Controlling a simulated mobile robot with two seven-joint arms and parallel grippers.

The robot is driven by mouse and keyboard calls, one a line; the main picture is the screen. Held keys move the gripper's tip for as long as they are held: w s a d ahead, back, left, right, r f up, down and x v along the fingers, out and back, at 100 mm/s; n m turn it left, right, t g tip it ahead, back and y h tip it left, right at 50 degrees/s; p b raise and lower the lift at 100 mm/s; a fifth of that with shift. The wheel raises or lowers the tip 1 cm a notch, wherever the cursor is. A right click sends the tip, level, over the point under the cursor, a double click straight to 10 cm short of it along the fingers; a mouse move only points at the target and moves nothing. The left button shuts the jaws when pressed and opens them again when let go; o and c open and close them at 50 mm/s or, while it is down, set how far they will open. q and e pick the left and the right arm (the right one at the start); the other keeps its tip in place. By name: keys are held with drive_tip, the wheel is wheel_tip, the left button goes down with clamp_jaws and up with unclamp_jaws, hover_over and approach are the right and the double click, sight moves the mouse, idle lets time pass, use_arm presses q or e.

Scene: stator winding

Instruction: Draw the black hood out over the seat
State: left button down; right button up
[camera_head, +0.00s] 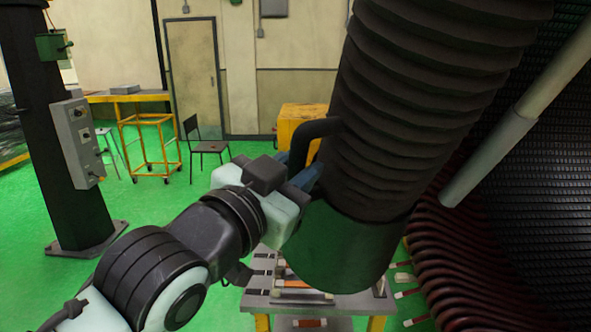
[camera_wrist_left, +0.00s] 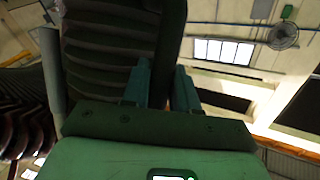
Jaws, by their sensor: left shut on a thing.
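The black hood (camera_head: 345,245) is the smooth, wide lower end of a thick ribbed hose (camera_head: 420,95) that comes down from the top of the head view. A bent black handle (camera_head: 318,128) stands out from its left side. My left gripper (camera_head: 304,170) is shut on this handle; its blue fingers (camera_wrist_left: 161,85) also show in the left wrist view beside the dark ribbed hose (camera_wrist_left: 105,45). The hood hangs tilted above a grey-topped stand (camera_head: 258,282) with yellow legs, hiding part of it. I cannot tell whether this stand is the seat. My right gripper is not in view.
Dark red coil ends (camera_head: 455,265) and a pale bar (camera_head: 515,130) lie close to the right of the hood. A dark column with a grey control box (camera_head: 76,140), a yellow cart (camera_head: 150,148) and a black chair (camera_head: 206,147) stand at left. Green floor between is clear.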

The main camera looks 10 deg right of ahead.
use_arm(q)
drive_tip(key=shift+s+f, duration=0.1)
drive_tip(key=shift+s, duration=0.15)
drive_tip(key=c, duration=1)
unclamp_jaws()
drive_tip(key=shift+d, duration=0.1)
drive_tip(key=shift+o, duration=0.2)
drive_tip(key=shift+w, duration=0.15)
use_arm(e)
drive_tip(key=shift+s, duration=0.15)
use_arm(q)
drive_tip(key=b+v, duration=0.3)
drive_tip(key=v, duration=1)
drive_tip(key=shift+a, duration=0.2)
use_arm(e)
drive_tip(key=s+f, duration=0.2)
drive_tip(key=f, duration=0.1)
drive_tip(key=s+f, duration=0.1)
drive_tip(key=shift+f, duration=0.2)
